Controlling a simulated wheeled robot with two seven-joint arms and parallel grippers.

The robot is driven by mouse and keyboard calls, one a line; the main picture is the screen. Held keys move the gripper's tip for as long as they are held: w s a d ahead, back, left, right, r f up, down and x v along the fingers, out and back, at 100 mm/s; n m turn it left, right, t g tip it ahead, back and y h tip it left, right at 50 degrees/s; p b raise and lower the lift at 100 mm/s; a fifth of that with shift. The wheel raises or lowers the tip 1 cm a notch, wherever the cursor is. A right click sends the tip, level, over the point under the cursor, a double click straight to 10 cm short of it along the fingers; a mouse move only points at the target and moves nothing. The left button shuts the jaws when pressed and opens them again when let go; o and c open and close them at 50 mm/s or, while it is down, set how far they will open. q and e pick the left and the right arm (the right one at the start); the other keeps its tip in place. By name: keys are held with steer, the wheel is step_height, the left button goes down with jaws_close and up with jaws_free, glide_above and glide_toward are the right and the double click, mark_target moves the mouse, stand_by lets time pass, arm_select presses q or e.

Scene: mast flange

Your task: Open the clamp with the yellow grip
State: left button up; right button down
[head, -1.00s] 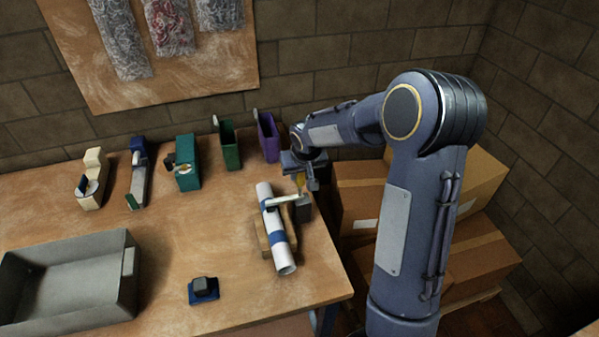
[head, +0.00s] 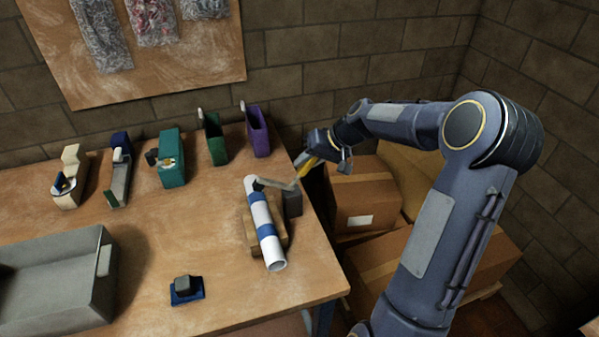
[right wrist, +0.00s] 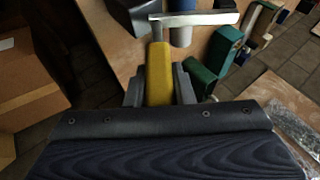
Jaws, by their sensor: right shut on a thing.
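The clamp has a dark block base (head: 292,204) near the table's right edge. Its grey bar (head: 274,184) reaches left over the upper part of a white tube with blue bands (head: 266,232). I cannot tell whether the bar touches the tube. The yellow grip (head: 306,164) leans out to the right, past the table edge. My right gripper (head: 317,156) is shut on it. In the right wrist view the yellow grip (right wrist: 158,66) sits between both fingers of the right gripper (right wrist: 159,88), with the pale bar (right wrist: 200,17) beyond. My left gripper is not visible.
The tube rests on a wooden support (head: 250,234). A grey tray (head: 55,280) and a small blue-based object (head: 186,291) are at the front. Teal (head: 172,165), green (head: 215,143) and purple (head: 258,133) items stand behind. Cardboard boxes (head: 362,200) stand right of the table.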

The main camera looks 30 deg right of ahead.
steer(key=shift+s+d+f+m+t+y+b, duration=0.15)
steer(key=shift+d+f+m+t+y+b, duration=0.35)
steer(key=shift+y+b, duration=0.8)
steer(key=shift+s+d+f+m+t+y+b, duration=0.25)
steer(key=shift+d+f+y+b, duration=0.55)
steer(key=shift+b, duration=0.95)
steer(key=shift+s+d+f+m+t+y+b, duration=0.15)
steer(key=shift+d+f+t+y+b, duration=0.3)
steer(key=shift+f+y+b, duration=0.85)
steer(key=shift+w+a+r, duration=0.1)
steer(key=shift+r, duration=0.2)
steer(key=c, duration=1.2)
jaws_free()
steer(key=shift+c, duration=0.2)
steer(key=v, duration=0.8)
steer(key=shift+b, duration=0.35)
steer(key=shift+a, duration=0.1)
